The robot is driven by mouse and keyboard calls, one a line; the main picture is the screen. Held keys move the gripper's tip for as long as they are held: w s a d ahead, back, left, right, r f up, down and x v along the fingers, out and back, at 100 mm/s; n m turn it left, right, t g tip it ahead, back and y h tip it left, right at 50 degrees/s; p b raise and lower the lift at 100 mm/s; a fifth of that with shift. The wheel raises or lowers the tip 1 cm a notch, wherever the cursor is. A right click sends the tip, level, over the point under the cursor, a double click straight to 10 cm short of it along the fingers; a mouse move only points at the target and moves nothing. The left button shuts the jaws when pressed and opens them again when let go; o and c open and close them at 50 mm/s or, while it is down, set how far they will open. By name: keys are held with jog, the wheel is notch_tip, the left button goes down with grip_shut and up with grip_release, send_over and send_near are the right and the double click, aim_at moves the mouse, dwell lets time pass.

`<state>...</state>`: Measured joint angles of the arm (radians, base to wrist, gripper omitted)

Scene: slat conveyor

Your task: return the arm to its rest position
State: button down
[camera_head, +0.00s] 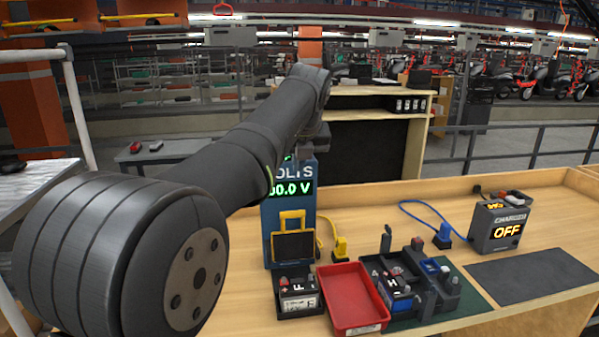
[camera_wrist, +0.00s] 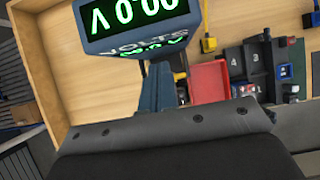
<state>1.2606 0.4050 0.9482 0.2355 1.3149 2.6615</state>
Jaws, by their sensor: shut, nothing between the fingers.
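My gripper (camera_wrist: 160,80) shows in the wrist view as narrow grey-blue fingers pressed together, pointing away from the dark wrist housing. It is shut and empty. It hangs in front of the blue voltmeter (camera_wrist: 140,32), whose green digits appear upside down there. The fingers cannot be made out in that view.
On the bench are a red tray (camera_head: 352,298), a battery (camera_head: 298,296) left of it, and a dark fixture (camera_head: 432,283) with another battery (camera_head: 396,286). A charger (camera_head: 497,225) reading OFF stands right, behind a bare dark mat (camera_head: 533,276). Bench edges are raised.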

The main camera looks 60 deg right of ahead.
dwell(0.4)
send_near(299, 211)
notch_tip(299, 211, down, 4)
jog(key=shift+w+d+f, duration=0.7)
jog(key=shift+d, duration=0.2)
jog(key=shift+w+d+f, duration=0.3)
jog(key=shift+w+d, duration=0.2)
jog(key=shift+w, duration=0.05)
